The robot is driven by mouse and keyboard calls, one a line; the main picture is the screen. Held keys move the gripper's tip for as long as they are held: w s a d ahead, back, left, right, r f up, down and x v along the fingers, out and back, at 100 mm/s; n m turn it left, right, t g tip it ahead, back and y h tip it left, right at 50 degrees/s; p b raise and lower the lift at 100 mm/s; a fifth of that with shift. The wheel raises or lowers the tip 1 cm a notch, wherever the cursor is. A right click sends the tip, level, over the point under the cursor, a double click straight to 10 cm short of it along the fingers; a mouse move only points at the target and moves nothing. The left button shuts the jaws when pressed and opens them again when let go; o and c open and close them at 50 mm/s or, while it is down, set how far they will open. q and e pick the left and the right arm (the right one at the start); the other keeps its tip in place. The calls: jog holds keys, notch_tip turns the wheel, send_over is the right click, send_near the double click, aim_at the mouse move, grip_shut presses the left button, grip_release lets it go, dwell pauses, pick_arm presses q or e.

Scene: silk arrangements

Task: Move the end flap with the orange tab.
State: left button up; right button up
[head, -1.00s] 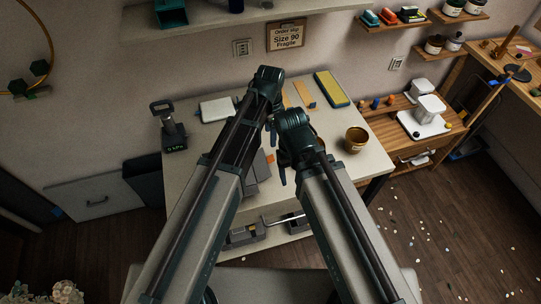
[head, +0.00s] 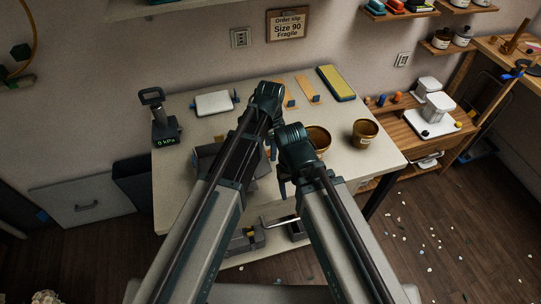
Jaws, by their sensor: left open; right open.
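A grey open box (head: 205,155) stands on the pale table, mostly covered by my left arm. Its end flaps cannot be made out clearly, and no orange tab shows on it. My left gripper (head: 272,150) points down from its wrist near the box's right side and is open. My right gripper (head: 283,187) hangs lower and closer to me, also open. Both grippers are small and partly hidden by my arms, and I see nothing held. Whether either one touches the box cannot be told.
Brown bowls stand right of my arms, one partly hidden (head: 319,139) and one clear (head: 365,133). A press-like device (head: 160,120) stands at the table's left. Orange strips (head: 307,90) and a yellow-topped block (head: 336,83) lie at the back. The table's right front is bare.

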pick_arm(q)
jog(key=shift+f, duration=0.6)
jog(key=shift+r, duration=0.1)
jog(key=shift+c, duration=0.2)
grip_shut()
dwell(0.8)
